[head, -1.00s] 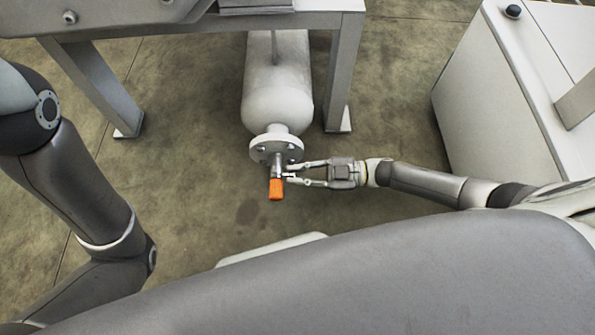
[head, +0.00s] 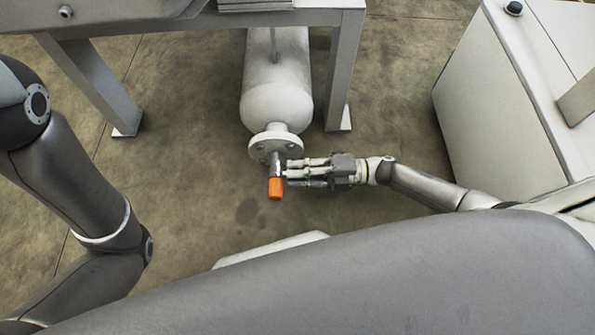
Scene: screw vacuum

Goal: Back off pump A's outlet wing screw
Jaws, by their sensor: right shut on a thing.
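A white cylindrical vessel (head: 277,105) lies under the grey frame, with a round flange (head: 262,148) at its near end. A short metal fitting (head: 276,166) with an orange end (head: 275,189) sticks out of the flange towards me. My right gripper (head: 290,172) comes in from the right, its fingers at the side of the metal fitting. It is shut on a small part there, likely the wing screw, which the fingers hide. My left arm shows at the left, but its gripper is out of the picture.
A grey steel frame (head: 190,24) stands over the vessel, with legs to its left (head: 92,85) and right (head: 343,75). A white cabinet (head: 490,110) with a black knob (head: 513,9) stands at the right. The concrete floor around the fitting is clear.

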